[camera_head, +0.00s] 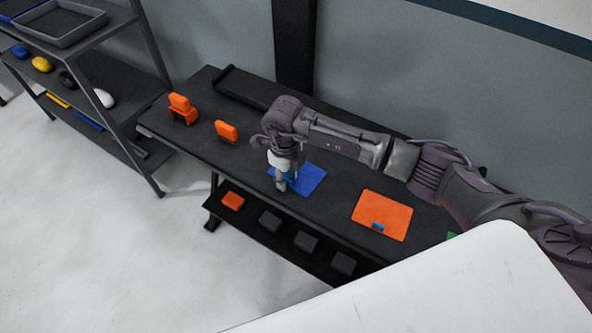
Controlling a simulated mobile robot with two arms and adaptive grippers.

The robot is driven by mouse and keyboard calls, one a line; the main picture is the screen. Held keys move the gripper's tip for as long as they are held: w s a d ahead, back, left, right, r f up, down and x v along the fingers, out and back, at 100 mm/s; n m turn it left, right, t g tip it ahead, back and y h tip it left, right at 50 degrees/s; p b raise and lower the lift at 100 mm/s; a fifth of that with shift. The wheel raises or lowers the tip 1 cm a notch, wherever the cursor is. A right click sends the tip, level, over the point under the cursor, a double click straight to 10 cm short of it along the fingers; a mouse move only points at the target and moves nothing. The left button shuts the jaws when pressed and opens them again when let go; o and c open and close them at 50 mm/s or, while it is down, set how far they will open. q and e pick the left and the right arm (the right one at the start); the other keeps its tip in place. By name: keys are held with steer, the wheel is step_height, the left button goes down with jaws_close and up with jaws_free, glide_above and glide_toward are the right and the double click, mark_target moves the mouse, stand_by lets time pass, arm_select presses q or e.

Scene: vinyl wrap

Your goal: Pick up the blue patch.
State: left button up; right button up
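The blue patch (309,180) is a flat blue sheet on the dark table, near its middle front. My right gripper (281,187) points down at the left part of the patch and hides some of it. The fingers are small here, so I cannot tell whether they are open or shut, or whether they touch the patch. My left gripper is not in view.
The dark table (338,200) also bears an orange sheet (385,212) with a small blue piece, and orange items (226,131) at the left. A lower shelf holds dark blocks (306,242). A rack (90,75) stands at the left.

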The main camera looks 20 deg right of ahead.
steer(key=shift+f, duration=0.15)
jaws_close()
stand_by(0.4)
